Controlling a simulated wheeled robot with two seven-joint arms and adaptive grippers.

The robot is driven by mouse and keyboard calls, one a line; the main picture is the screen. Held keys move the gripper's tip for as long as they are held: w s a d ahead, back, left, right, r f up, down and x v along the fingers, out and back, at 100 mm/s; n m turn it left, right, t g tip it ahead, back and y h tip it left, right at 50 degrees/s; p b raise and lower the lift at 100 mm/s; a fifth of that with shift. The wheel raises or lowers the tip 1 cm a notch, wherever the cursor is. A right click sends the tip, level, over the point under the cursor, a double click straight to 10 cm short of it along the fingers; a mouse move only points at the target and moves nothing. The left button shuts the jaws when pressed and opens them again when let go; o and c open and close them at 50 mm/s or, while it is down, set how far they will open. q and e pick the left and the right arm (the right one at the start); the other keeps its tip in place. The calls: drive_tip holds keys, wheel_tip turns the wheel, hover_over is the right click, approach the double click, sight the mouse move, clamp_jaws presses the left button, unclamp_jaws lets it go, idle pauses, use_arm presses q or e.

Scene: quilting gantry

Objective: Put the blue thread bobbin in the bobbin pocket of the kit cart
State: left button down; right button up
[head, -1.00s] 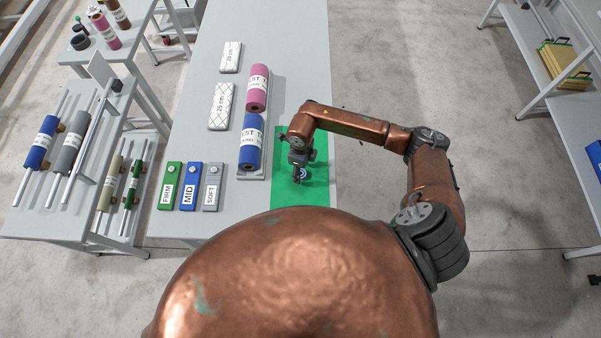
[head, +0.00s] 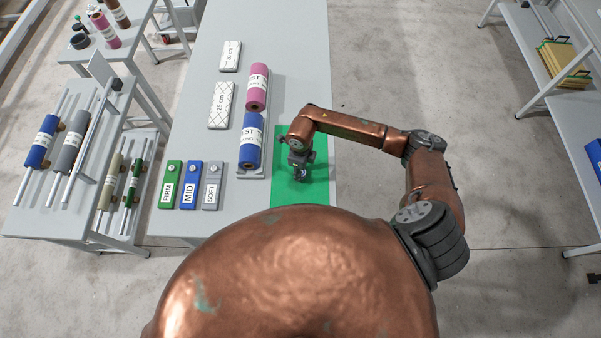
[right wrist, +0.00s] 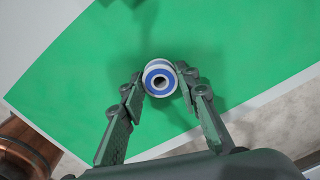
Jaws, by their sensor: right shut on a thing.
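The blue thread bobbin (right wrist: 160,79), a small spool with a white rim and a blue ring around a dark centre hole, sits between the fingertips of my right gripper (right wrist: 161,86), end face toward the camera. The right gripper is shut on it, above the green mat (right wrist: 80,75). In the head view the right gripper (head: 301,174) is over the green mat (head: 318,185) near the table's front; the bobbin there is small and hard to make out. My left gripper is not in view. I cannot identify the kit cart's bobbin pocket.
Pink (head: 257,87) and blue (head: 251,140) rolls lie left of the mat. Green (head: 170,186), blue (head: 191,186) and grey (head: 212,186) labelled blocks sit farther left. A grey rack (head: 60,215) with rolls stands at left. A right-hand shelf (head: 535,60) holds boards.

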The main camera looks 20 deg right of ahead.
drive_tip(key=shift+r, duration=0.15)
drive_tip(key=shift+w+r+b, duration=0.1)
drive_tip(key=shift+r+b, duration=0.3)
drive_tip(key=shift+r, duration=0.2)
drive_tip(key=shift+r+b, duration=0.35)
drive_tip(key=shift+r, duration=0.4)
drive_tip(key=s+a+r+b, duration=0.35)
drive_tip(key=s+r, duration=0.65)
drive_tip(key=s, duration=0.4)
drive_tip(key=w+d+n+b, duration=0.1)
drive_tip(key=w+n, duration=0.4)
drive_tip(key=n, duration=0.8)
drive_tip(key=w+d+r+n+b, duration=0.1)
drive_tip(key=w+n, duration=0.5)
drive_tip(key=n, duration=0.8)
drive_tip(key=shift+w+d+r+b, duration=0.15)
drive_tip(key=shift+w+d+b, duration=0.25)
drive_tip(key=shift+b, duration=0.8)
